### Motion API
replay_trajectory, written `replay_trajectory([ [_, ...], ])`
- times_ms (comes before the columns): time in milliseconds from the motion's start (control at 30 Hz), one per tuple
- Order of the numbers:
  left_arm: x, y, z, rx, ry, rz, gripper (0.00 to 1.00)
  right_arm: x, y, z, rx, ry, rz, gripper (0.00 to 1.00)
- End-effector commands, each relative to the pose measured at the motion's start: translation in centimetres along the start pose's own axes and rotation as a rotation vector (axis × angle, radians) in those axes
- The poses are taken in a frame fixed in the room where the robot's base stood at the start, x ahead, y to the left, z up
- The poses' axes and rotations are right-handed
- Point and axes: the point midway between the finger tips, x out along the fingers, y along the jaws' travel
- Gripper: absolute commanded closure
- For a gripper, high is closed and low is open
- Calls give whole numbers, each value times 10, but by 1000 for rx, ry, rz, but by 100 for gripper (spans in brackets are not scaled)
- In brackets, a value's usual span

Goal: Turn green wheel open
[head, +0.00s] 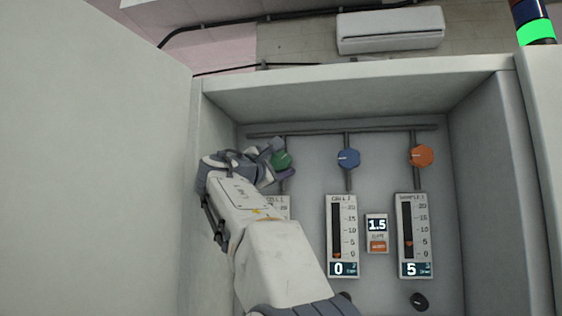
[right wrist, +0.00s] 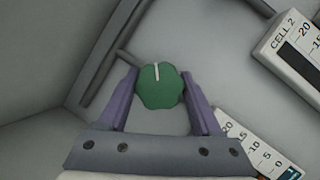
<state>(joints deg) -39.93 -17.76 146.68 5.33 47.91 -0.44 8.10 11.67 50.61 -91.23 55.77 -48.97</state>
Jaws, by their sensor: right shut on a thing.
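The green wheel (head: 282,160) is at the upper left inside the open cabinet, on a thin pipe. My right gripper (head: 272,160) is at it, with the arm reaching up from the bottom of the head view. In the right wrist view the green wheel (right wrist: 160,86) sits between the two purple fingers of my right gripper (right wrist: 160,100), one finger on each side. A white line on the wheel's face points nearly straight up in that view. The left gripper does not show.
A blue wheel (head: 348,159) and an orange wheel (head: 421,156) stand to the right on their own pipes. Below are gauges: the middle one (head: 342,235) shows 0, the right one (head: 414,235) shows 5. My arm partly hides the left gauge (head: 279,207). Cabinet walls close in both sides.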

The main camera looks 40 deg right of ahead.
Motion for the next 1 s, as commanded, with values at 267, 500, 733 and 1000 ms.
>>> replay_trajectory([
  [267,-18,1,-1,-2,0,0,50,1,4,2,241,-27,-102,90],
  [500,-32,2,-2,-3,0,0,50,1,3,3,430,-50,-184,90],
  [733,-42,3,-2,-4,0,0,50,1,2,2,565,-65,-242,90],
  [1000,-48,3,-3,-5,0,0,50,0,0,2,652,-75,-278,90],
])
